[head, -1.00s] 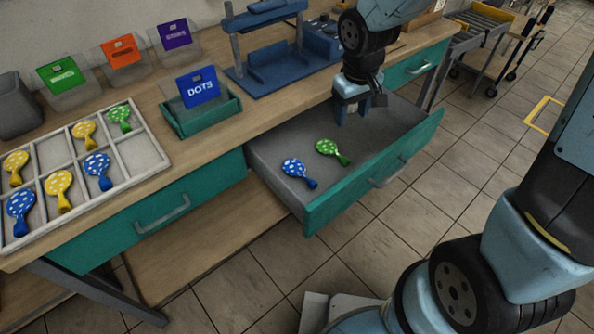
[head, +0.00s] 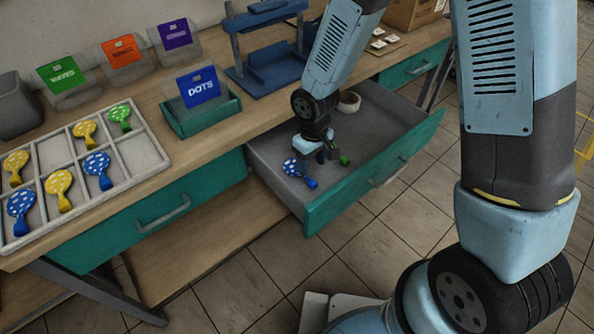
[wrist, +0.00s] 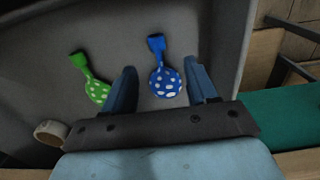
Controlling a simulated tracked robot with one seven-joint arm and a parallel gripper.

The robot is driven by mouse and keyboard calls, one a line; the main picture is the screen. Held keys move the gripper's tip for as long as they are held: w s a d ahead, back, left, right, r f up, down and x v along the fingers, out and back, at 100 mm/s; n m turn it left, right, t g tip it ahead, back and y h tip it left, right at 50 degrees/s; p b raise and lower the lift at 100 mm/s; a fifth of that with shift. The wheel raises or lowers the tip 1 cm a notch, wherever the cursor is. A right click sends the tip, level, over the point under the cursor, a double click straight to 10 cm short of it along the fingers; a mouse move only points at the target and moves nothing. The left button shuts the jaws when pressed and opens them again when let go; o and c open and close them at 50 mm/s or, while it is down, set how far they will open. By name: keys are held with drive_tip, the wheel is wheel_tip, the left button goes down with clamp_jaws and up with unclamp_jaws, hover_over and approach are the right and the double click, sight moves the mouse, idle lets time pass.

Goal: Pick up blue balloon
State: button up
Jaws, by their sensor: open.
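A blue balloon with white dots (head: 299,172) lies in the open drawer (head: 377,181). In the wrist view the blue balloon (wrist: 166,83) lies between my open fingers, its round part toward the gripper and its neck pointing away. My gripper (head: 318,158) is in the drawer, just right of the blue balloon in the head view; it also shows in the wrist view (wrist: 166,88), open and empty. A green dotted balloon (head: 343,160) lies beside it, partly hidden by my gripper; in the wrist view the green balloon (wrist: 92,80) is left of the left finger.
A small round ring-like object (head: 349,101) sits at the drawer's back end. The drawer's front wall (head: 372,178) and side walls surround the balloons. A sectioned tray (head: 133,157) with several dotted balloons and a green "DOTS" holder (head: 205,119) stand on the table.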

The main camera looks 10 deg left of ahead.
drive_tip(key=shift+w+f, duration=0.15)
drive_tip(key=shift+f, duration=1.95)
drive_tip(key=shift+w+f, duration=0.15)
drive_tip(key=shift+f, duration=1.9)
drive_tip(key=c, duration=0.9)
